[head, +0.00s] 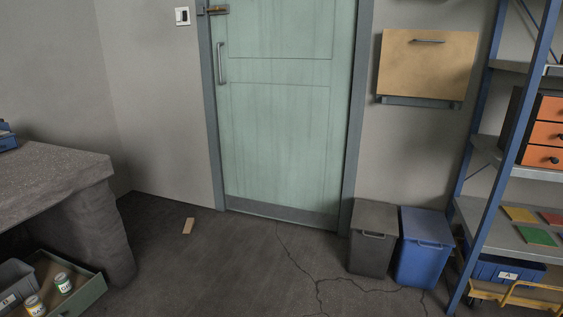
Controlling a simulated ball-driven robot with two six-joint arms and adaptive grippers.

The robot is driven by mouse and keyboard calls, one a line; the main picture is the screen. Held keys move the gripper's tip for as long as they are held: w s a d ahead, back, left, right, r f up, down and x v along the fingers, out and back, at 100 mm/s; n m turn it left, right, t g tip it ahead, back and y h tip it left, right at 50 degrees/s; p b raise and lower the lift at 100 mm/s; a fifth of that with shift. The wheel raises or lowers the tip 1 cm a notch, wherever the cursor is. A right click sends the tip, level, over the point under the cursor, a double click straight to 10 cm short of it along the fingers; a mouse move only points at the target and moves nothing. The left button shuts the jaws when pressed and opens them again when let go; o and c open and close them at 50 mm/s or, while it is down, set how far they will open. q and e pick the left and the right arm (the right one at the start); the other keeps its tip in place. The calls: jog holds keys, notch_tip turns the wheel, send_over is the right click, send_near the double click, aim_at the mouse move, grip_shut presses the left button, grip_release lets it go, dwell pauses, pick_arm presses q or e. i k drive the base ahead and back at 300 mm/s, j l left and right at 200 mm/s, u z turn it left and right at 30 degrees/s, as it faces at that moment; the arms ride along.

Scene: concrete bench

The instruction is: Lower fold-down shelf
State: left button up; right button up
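The fold-down shelf (426,66) is a light wooden panel on the wall to the right of the door. It stands up nearly flat against the wall, folded up. Neither of my grippers shows in the head view.
A green door (280,110) is shut. A grey bin (374,237) and a blue bin (422,247) stand below the shelf. A blue-framed rack (503,160) is at right, a concrete bench (45,180) at left. A wood piece (188,225) lies on the open floor.

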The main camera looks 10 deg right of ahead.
aim_at(428, 65)
jog(key=i+l+z, duration=0.2)
jog(key=i, duration=0.35)
jog(key=i+z, duration=0.2)
jog(key=i, duration=0.35)
